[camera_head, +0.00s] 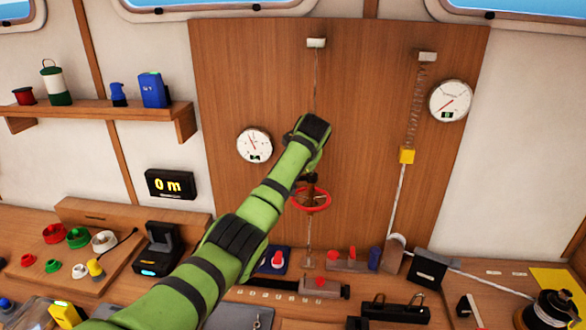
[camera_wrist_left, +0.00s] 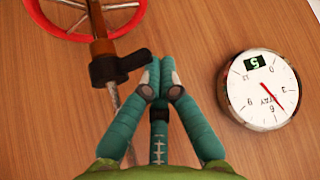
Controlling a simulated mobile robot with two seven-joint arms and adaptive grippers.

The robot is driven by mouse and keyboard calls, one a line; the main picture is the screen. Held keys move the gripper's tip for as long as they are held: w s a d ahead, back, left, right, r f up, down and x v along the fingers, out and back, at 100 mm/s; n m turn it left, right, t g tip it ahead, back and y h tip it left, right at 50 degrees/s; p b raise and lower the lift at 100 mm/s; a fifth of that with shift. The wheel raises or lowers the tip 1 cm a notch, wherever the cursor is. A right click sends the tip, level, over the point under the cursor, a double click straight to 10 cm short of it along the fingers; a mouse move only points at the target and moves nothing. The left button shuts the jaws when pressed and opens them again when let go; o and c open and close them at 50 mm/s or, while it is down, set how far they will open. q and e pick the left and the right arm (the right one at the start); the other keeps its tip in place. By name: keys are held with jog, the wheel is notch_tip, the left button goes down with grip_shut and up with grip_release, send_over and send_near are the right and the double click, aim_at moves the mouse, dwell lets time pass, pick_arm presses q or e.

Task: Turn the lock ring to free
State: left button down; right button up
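In the left wrist view a brown shaft (camera_wrist_left: 103,47) carries a black collar with a short lever (camera_wrist_left: 120,67), which looks like the lock ring. A red handwheel (camera_wrist_left: 62,30) surrounds the shaft further along; it also shows in the head view (camera_head: 324,206). My left gripper (camera_wrist_left: 158,76) has its teal fingertips together beside the lever's free end. Nothing shows between the fingers; whether they touch the lever I cannot tell. In the head view my green left arm covers the upper shaft and the collar is hard to make out. My right gripper is not in view.
A round dial (camera_head: 254,145) hangs left of the shaft on the wooden panel, with another gauge (camera_head: 451,101) at right. A yellow block (camera_head: 407,156) hangs below a spring. Red and blue fittings (camera_head: 347,262) crowd the counter below. The panel around the shaft is mostly bare.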

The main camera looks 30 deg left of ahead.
pick_arm(q)
jog(key=shift+s+d+n+g+y, duration=0.2)
jog(key=shift+d+n+g+y, duration=0.25)
jog(key=shift+n, duration=0.45)
jog(key=shift+a, duration=0.2)
jog(key=shift+s+a, duration=0.5)
jog(key=shift+s, duration=0.2)
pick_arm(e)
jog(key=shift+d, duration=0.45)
